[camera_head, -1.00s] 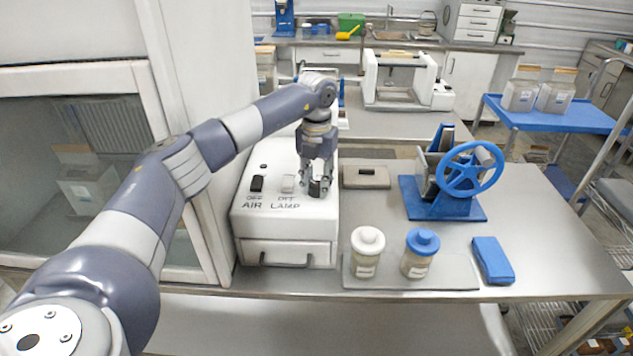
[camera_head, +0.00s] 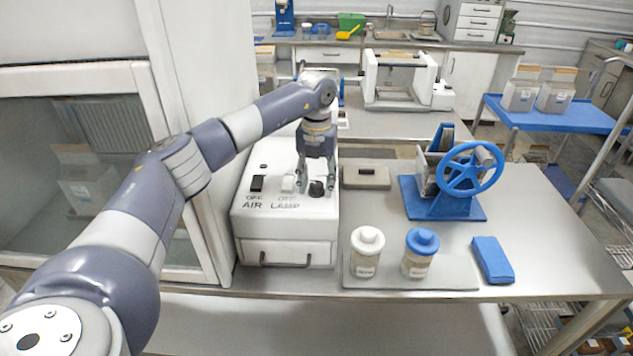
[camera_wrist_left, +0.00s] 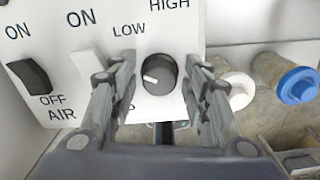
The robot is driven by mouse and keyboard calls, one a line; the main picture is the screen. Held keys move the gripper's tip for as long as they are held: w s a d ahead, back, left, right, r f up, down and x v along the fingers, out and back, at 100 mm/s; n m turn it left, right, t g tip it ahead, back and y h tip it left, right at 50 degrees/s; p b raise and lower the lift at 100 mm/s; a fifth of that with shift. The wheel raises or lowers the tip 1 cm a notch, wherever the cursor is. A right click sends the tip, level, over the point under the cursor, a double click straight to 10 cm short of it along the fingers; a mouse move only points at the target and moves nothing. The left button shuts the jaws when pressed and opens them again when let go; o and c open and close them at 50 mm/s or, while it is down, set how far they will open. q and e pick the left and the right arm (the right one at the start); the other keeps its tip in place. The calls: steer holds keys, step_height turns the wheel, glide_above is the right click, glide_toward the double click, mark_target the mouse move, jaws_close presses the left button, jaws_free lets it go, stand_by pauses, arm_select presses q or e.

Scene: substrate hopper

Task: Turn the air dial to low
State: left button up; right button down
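The air dial (camera_head: 317,188) is a round black knob on the white control box (camera_head: 285,222), near its right edge. In the left wrist view the dial (camera_wrist_left: 161,74) has a white pointer mark facing left. The LOW label (camera_wrist_left: 128,30) is at its upper left and the HIGH label (camera_wrist_left: 169,4) at its upper right. Another label at its lower left is mostly hidden by a finger. My left gripper (camera_head: 317,190) points down with its fingers open, one on each side of the dial, with gaps to it. My right gripper is not in view.
The black AIR switch (camera_head: 257,184) and white LAMP switch (camera_head: 288,184) are left of the dial. Two jars (camera_head: 367,250) (camera_head: 420,252), a blue block (camera_head: 492,260) and a blue hand-wheel device (camera_head: 470,170) stand to the right. A cabinet with a glass front (camera_head: 75,180) is at the left.

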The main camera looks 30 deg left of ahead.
mark_target(317, 183)
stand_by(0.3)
arm_select(q)
step_height(317, 183, up, 12)
stand_by(0.4)
steer(key=shift+f, duration=0.1)
stand_by(0.3)
